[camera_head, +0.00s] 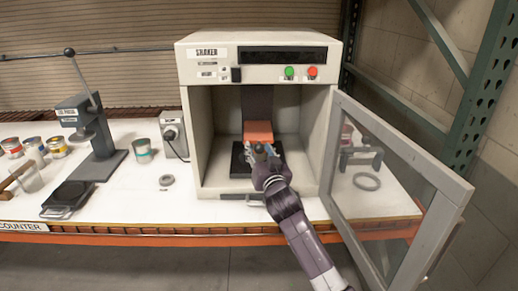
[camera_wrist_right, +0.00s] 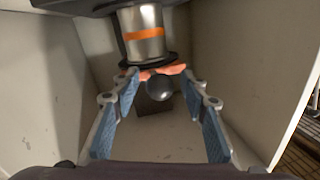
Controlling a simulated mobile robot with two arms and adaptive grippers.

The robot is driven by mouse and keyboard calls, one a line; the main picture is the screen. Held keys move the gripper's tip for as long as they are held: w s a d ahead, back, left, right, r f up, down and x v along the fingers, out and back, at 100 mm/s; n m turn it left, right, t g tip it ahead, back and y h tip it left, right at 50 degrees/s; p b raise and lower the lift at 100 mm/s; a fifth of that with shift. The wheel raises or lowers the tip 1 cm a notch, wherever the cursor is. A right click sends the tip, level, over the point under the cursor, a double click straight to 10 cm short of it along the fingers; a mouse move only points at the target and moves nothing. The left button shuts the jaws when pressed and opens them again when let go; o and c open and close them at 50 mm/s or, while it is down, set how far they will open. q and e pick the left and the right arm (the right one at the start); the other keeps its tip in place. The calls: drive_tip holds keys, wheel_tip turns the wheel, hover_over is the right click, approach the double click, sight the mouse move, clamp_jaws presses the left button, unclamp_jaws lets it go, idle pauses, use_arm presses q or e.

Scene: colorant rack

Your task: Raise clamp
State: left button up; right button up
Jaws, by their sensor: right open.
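The clamp shows as an orange block (camera_head: 258,131) on a dark upright inside the shaker cabinet (camera_head: 204,130). In the right wrist view its orange part (camera_wrist_right: 165,72) lies behind a dark ball knob (camera_wrist_right: 160,88). A metal can with an orange band (camera_wrist_right: 145,42) adjoins a black disc (camera_wrist_right: 150,60) beside the clamp. My left gripper is not in view.
The glass door (camera_head: 395,180) stands open at the right, close to my arm. Green and red buttons (camera_head: 300,72) are on the cabinet's top panel.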

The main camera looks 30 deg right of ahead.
clamp_jaws()
idle(0.4)
wheel_tip(320, 180, up, 8)
drive_tip(key=p, duration=0.6)
drive_tip(key=shift+w+d+r, duration=0.1)
drive_tip(key=shift+r, duration=0.15)
drive_tip(key=shift+c, duration=0.8)
unclamp_jaws()
drive_tip(key=shift+o, duration=0.8)
drive_tip(key=shift+f, duration=0.3)
